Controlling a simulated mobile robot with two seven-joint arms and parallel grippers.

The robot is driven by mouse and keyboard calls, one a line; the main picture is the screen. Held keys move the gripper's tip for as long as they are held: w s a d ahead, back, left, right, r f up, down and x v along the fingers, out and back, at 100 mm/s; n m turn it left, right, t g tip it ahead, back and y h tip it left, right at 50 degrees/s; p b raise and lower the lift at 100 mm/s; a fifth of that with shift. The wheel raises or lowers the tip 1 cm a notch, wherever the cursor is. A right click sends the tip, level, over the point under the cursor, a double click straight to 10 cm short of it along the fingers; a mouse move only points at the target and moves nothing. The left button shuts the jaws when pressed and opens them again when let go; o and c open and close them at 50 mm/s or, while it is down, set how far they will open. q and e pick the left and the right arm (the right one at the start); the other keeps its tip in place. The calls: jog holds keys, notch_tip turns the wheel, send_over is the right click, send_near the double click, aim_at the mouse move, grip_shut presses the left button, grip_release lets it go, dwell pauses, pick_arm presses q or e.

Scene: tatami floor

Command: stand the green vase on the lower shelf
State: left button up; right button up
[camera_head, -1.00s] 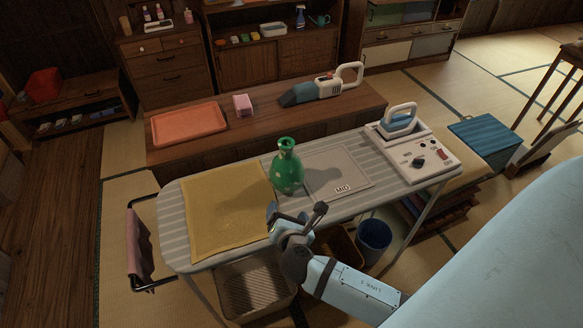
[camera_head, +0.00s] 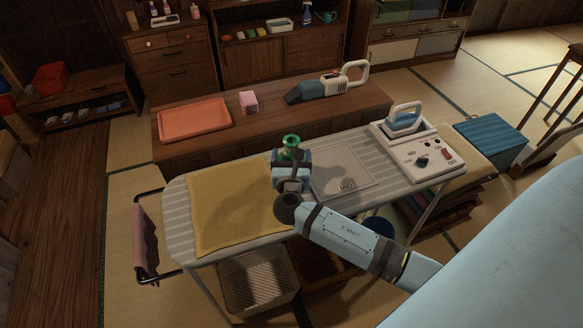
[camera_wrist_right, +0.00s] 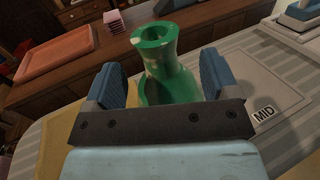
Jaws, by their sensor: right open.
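The green vase (camera_head: 291,143) stands upright on the ironing board (camera_head: 178,222), between the yellow cloth and the grey panel marked MID. In the head view my right gripper (camera_head: 291,158) is in front of it and hides most of its body. In the right wrist view the vase (camera_wrist_right: 158,62) rises between the two blue fingers of the open gripper (camera_wrist_right: 168,85), one on each side. Its neck and mouth show above them; its base is hidden. I cannot tell whether a finger touches it. My left gripper is not in view. Which shelf is the lower one is unclear.
A yellow cloth (camera_head: 235,205) lies left of the vase, the grey MID panel (camera_head: 340,172) right. An iron (camera_head: 404,117) rests on its station. Behind, a low wooden bench (camera_head: 270,115) holds an orange tray (camera_head: 194,119), pink cloths (camera_head: 249,102) and a hand vacuum (camera_head: 325,86). Baskets (camera_head: 258,280) sit underneath.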

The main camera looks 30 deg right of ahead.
aim_at(291, 150)
jog(key=x, duration=0.4)
jog(key=shift+w, duration=0.1)
grip_shut()
jog(key=shift+r, duration=0.1)
